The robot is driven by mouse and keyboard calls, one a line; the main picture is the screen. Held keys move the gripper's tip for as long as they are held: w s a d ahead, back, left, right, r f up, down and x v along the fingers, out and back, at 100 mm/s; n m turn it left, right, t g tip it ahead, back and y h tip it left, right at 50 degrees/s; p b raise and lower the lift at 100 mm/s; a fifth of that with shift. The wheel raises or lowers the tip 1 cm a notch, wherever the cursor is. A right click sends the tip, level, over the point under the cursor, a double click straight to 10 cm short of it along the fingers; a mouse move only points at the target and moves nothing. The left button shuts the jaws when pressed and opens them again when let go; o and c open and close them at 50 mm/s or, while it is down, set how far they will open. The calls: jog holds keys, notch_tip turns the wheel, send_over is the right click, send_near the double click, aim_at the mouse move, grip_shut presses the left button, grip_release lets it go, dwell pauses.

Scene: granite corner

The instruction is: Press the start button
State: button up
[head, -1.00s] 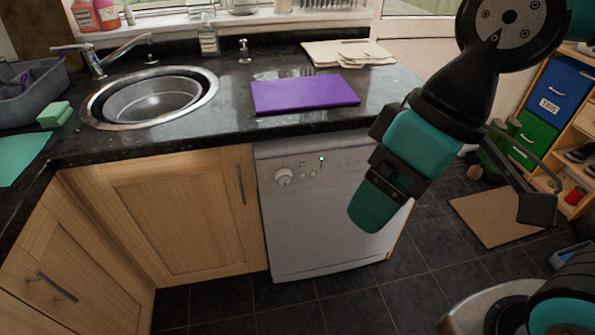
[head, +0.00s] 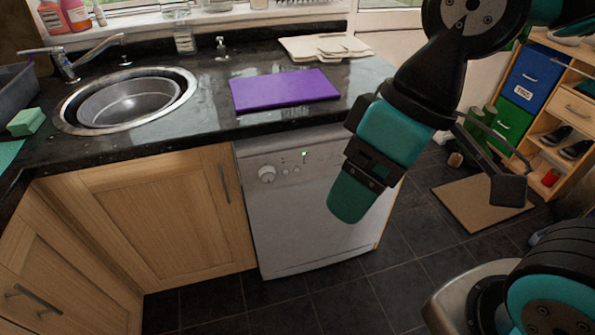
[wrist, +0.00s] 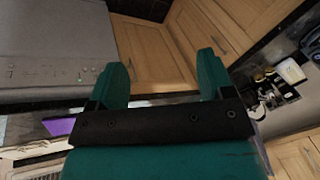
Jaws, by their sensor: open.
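The white dishwasher (head: 310,215) stands under the counter in the head view. Its front panel carries a round dial (head: 266,174), small round buttons (head: 290,170) and a small green light (head: 304,155). I cannot read which button is start. My gripper (head: 352,198) is in front of the dishwasher's right part, right of the buttons, and hides part of its front. In the wrist view my gripper (wrist: 160,72) has its two teal fingers apart with nothing between them. The dishwasher panel (wrist: 50,45) lies left of the fingers there; its controls are small and dim.
A purple board (head: 284,90) and pale boards (head: 325,47) lie on the dark counter beside the sink (head: 130,100). Wooden cupboards (head: 150,215) stand left of the dishwasher. A shelf unit with drawers (head: 530,75) and a brown mat (head: 480,203) are at right. Dark tiled floor is clear in front.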

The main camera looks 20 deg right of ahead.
jog(key=shift+c, duration=0.2)
grip_shut()
dwell(1.6)
